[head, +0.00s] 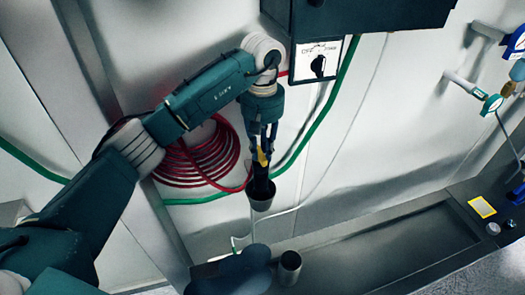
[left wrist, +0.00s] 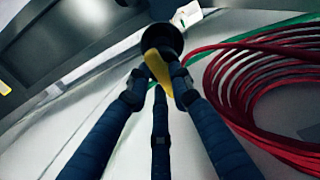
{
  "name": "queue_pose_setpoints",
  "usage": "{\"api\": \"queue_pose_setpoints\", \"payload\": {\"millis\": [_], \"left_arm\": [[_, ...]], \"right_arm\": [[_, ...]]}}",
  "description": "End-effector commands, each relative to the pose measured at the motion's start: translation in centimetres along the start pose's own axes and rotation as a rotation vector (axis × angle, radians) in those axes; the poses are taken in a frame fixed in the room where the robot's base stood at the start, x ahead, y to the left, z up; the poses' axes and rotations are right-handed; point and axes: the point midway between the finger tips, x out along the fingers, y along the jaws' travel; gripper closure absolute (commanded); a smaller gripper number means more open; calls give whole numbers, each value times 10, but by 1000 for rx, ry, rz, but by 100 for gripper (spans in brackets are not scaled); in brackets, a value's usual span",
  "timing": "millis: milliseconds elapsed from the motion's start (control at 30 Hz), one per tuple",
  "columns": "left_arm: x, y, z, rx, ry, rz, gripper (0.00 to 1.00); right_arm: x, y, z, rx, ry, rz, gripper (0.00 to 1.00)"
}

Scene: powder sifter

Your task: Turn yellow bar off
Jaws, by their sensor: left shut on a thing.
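The yellow bar (head: 263,159) shows as a small yellow piece at my left gripper's fingertips in the head view. In the left wrist view the yellow bar (left wrist: 158,70) runs slantwise between the fingertips, by a dark round fitting (left wrist: 161,39). My left gripper (head: 262,148) points down along the wall and is shut on the bar. The gripper also shows in the left wrist view (left wrist: 158,85), with dark blue fingers on both sides of the bar. The fingers hide part of the bar in the head view.
A coiled red hose (head: 205,160) hangs on the wall beside the left gripper. A box with an OFF switch plate (head: 318,62) is above right. A green hose (head: 340,80) runs down the wall. A metal trough (head: 390,240) lies below right.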

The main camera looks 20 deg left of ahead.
Motion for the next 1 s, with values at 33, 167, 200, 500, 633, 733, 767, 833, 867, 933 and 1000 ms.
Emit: {"api": "queue_pose_setpoints", "payload": {"millis": [33,167,200,500,633,733,767,833,867,933,1000], "left_arm": [[2,0,-1,-27,3,1,100],[3,0,-2,-123,4,2,100],[3,0,-2,-158,4,3,100],[-1,0,-2,-274,1,2,100],[-1,0,-2,-272,1,2,100],[-1,0,-2,-271,1,2,100],[-1,0,-2,-271,1,2,100],[-1,0,-2,-271,1,2,100],[-1,0,-2,-270,1,2,100],[-1,0,-2,-270,1,2,100],[-1,0,-2,-270,1,2,100]], "right_arm": [[7,0,0,0,1,1,59],[19,1,1,0,2,1,59],[22,1,1,0,2,1,59],[28,1,1,0,2,2,59],[28,1,1,0,2,2,59],[28,1,1,0,1,2,59],[28,1,1,0,1,2,59],[28,1,1,0,1,2,59],[28,1,1,0,1,2,59],[28,1,2,0,1,2,59],[28,1,2,0,1,2,59]]}}
